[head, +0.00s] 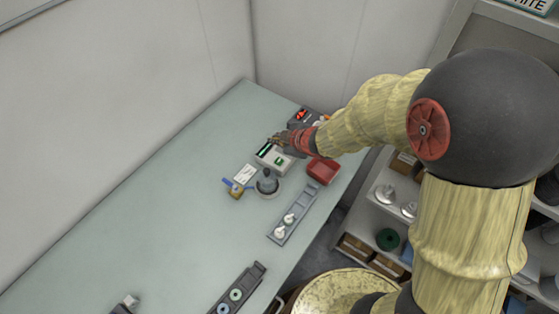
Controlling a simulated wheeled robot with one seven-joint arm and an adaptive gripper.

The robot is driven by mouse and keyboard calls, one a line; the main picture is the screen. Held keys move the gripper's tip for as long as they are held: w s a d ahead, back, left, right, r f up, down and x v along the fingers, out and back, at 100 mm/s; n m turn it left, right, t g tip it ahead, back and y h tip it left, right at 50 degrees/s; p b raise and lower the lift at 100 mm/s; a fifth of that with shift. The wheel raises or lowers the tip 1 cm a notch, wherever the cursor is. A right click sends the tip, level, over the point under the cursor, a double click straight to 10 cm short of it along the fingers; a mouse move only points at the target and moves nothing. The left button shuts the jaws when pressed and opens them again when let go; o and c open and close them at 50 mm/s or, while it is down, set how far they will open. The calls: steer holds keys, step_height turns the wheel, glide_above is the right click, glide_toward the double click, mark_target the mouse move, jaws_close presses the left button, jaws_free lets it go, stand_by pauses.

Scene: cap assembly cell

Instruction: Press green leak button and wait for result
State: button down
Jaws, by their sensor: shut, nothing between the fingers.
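A small light grey tester box (289,165) sits on the table toward its far end. It has a dark display with a green bar (264,150) at its upper left and a green button (279,161) on its front part. My gripper (277,141) is shut and empty at the upper edge of the box, in the picture just above the button. I cannot tell whether it touches the box. The display is too small to read. A grey round fixture with a dark dome-shaped part (267,183) stands just below the box.
A red bin (323,170) is right of the tester. A grey rack with white caps (280,233) and another rack with ringed parts (215,309) lie nearer. A white card (244,175) and yellow-blue item (235,191) lie left. The table's left side (130,230) is mostly clear; shelves stand right.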

mark_target(278, 163)
step_height(278, 163, down, 9)
steer(key=b, duration=0.8)
steer(key=shift+b, duration=0.35)
steer(key=shift+f, duration=0.1)
stand_by(1.0)
steer(key=shift+f, duration=0.25)
steer(key=shift+f+b, duration=0.45)
steer(key=shift+b, duration=0.15)
stand_by(0.6)
stand_by(0.3)
steer(key=shift+r+p, duration=0.9)
steer(key=shift+p, duration=0.1)
